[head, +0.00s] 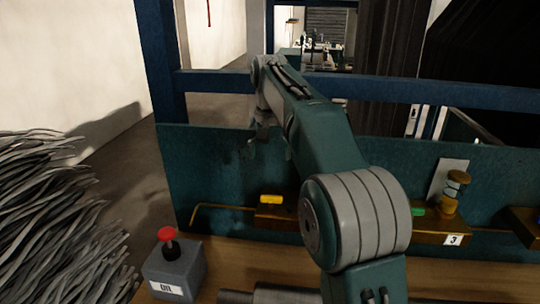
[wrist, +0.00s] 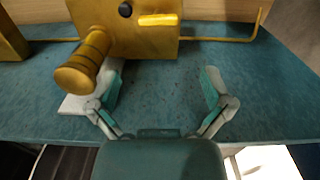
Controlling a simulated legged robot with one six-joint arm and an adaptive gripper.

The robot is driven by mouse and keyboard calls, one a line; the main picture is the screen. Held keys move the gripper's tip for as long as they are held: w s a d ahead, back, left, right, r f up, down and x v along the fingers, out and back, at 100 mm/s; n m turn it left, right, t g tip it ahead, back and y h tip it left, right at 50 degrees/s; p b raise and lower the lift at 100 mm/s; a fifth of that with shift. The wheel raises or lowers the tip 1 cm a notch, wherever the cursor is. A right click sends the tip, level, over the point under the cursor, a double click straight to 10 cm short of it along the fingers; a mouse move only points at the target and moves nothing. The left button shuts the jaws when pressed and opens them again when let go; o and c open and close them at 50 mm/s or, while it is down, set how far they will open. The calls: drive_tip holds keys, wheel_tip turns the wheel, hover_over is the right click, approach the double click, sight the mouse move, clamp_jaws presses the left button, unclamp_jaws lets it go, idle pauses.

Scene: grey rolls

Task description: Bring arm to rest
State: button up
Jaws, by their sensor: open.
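My arm reaches forward over the wooden bench in the head view, with its large grey joint at centre right. My gripper (head: 262,142) hangs at the far end of the arm, small and partly dark, in front of the teal panel (head: 225,165). In the wrist view my gripper (wrist: 163,88) has its two fingers spread wide, with nothing between them but the teal surface behind. A brass box (wrist: 150,45) with a lit yellow bar and a black knob lies beyond the fingertips, apart from them. A brass cylinder (wrist: 85,62) sticks out near the left finger.
A grey box with a red button (head: 168,238) stands on the bench at the lower left. A pile of grey strands (head: 55,215) fills the left. A brass box marked 3 (head: 440,227) is at right. A blue rail (head: 430,94) crosses above the panel.

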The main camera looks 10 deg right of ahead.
drive_tip(key=s+n+t, duration=0.2)
drive_tip(key=s+t, duration=0.1)
drive_tip(key=s, duration=1.3)
drive_tip(key=s+f+n+t, duration=0.1)
drive_tip(key=s+f+t, duration=0.1)
drive_tip(key=s+f, duration=0.8)
drive_tip(key=s, duration=0.5)
drive_tip(key=shift+s+n+t, duration=0.15)
drive_tip(key=shift+n+t, duration=0.15)
drive_tip(key=shift+n, duration=0.1)
